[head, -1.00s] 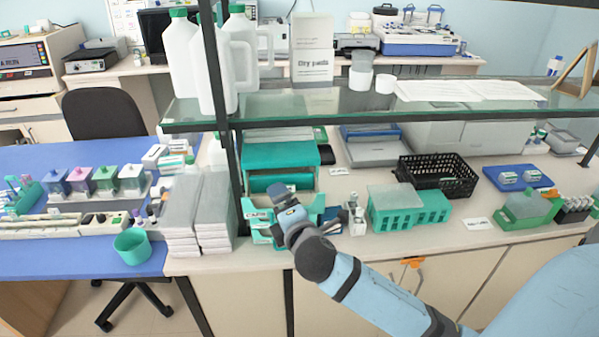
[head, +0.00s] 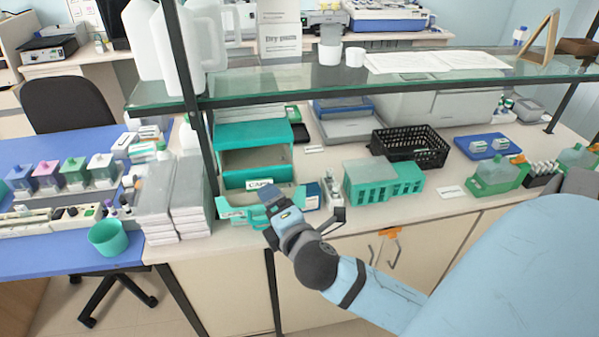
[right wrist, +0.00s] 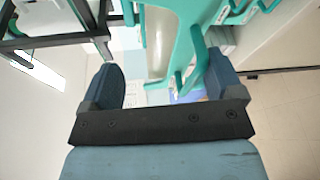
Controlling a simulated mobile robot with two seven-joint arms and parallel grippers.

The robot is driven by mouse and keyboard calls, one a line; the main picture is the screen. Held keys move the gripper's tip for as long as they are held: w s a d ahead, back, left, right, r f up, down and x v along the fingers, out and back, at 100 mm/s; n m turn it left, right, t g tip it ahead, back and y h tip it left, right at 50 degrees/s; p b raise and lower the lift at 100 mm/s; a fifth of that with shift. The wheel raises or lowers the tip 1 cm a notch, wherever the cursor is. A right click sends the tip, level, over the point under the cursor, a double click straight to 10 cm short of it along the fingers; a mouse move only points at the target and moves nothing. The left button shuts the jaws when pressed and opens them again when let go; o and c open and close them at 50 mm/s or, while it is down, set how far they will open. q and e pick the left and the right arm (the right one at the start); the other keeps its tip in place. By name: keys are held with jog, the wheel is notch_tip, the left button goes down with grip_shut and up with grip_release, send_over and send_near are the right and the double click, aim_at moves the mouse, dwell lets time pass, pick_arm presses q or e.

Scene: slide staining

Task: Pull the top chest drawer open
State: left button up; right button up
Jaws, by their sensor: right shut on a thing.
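The teal chest (head: 252,132) stands on the bench under the glass shelf, left of centre in the head view. My left gripper is out of view.
Stacked grey-white boxes (head: 160,200) and a black shelf post (head: 192,95) stand close left of the chest. A small white bottle holder (head: 334,192) and a teal rack (head: 372,181) stand to the right. The glass shelf (head: 330,80) hangs above.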

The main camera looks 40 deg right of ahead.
jog(key=shift+d+f+b+v, duration=0.15)
jog(key=shift+b+v, duration=0.1)
jog(key=shift+v, duration=0.7)
jog(key=shift+d+f+b+v, duration=0.1)
jog(key=shift+f+b+v, duration=0.1)
jog(key=shift+v, duration=0.75)
jog(key=shift+d+f+b+v, duration=0.15)
jog(key=shift+b+v, duration=0.1)
jog(key=shift+v, duration=0.7)
jog(key=c, duration=0.6)
jog(key=shift+s+a+f+b, duration=0.1)
jog(key=shift+s+b, duration=0.1)
jog(key=shift+s, duration=0.3)
jog(key=shift+s+a+f+b, duration=0.1)
jog(key=shift+s+b, duration=0.05)
jog(key=shift+s, duration=0.3)
jog(key=shift+s+a+f, duration=0.1)
jog(key=shift+s+a, duration=0.15)
jog(key=shift+s, duration=0.5)
jog(key=shift+c, duration=0.2)
